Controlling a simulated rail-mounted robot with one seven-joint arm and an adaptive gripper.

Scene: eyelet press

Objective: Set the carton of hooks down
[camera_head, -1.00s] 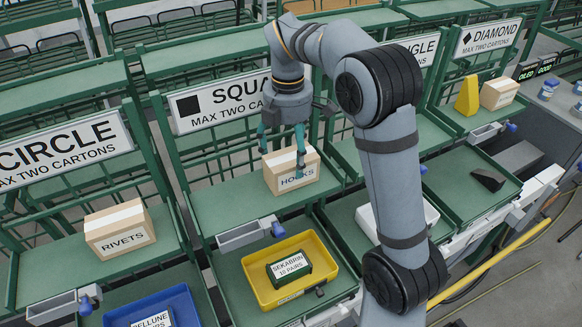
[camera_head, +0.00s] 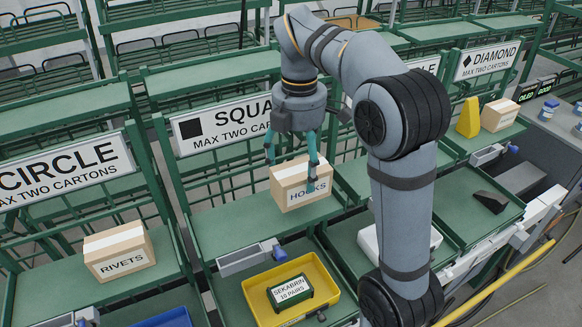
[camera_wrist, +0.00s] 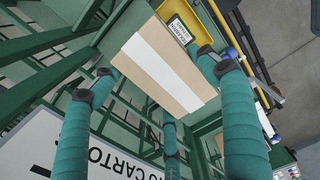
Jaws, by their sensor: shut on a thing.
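The carton of hooks (camera_head: 300,186) is a tan box with a white tape strip on top. It is at the shelf (camera_head: 225,222) under the SQUARE sign (camera_head: 222,127), towards the right side. It looks upright; I cannot tell whether its base touches the shelf. My gripper (camera_head: 291,172) points down from above with its teal fingers closed around the carton. In the wrist view the carton's taped top (camera_wrist: 165,65) lies between the fingers. The fingers hide part of its labelled face.
A rivets carton (camera_head: 120,262) stands on the CIRCLE shelf at left. A yellow tray (camera_head: 325,272) with a green Sekabrin box (camera_head: 289,291) is below the SQUARE shelf. Green rails stand behind the carton. The shelf left of it is clear.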

